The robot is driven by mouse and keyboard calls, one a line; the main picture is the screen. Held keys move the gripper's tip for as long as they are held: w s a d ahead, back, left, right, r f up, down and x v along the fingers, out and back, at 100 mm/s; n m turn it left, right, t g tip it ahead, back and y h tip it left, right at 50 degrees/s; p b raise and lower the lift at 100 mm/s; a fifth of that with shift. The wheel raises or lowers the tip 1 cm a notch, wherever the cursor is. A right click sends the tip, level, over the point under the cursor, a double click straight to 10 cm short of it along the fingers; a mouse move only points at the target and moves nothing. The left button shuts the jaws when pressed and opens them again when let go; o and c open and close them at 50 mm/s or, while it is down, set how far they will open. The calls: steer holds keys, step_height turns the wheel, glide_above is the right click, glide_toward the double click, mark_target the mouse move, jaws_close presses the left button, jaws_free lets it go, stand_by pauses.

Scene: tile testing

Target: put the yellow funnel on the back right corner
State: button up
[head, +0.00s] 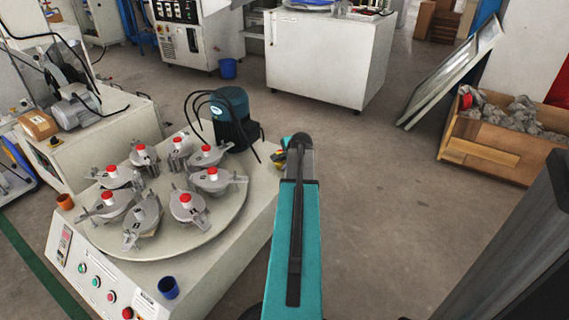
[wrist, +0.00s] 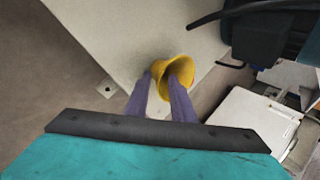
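The yellow funnel (wrist: 172,74) is at the fingertips of my gripper (wrist: 163,85) in the wrist view. The purple fingers are close together, and the funnel's wall appears pinched between them, its wide mouth tilted to the right. In the head view only a small yellow part of the funnel (head: 281,160) shows to the left of my arm's end. It is by the right rear part of the cream machine top (head: 225,256). My arm hides most of the gripper there. I cannot tell whether the funnel touches the surface.
A dark green motor (head: 231,115) with black hoses stands at the machine's rear. A round plate with several red-capped grey pots (head: 186,208) fills the middle. A blue cup (head: 168,287) and an orange-brown cup (head: 65,201) stand at the front and left. Open floor lies right.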

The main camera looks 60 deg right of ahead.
steer(key=p+v, duration=0.4)
steer(key=v, duration=0.8)
steer(key=shift+s, duration=0.2)
stand_by(0.8)
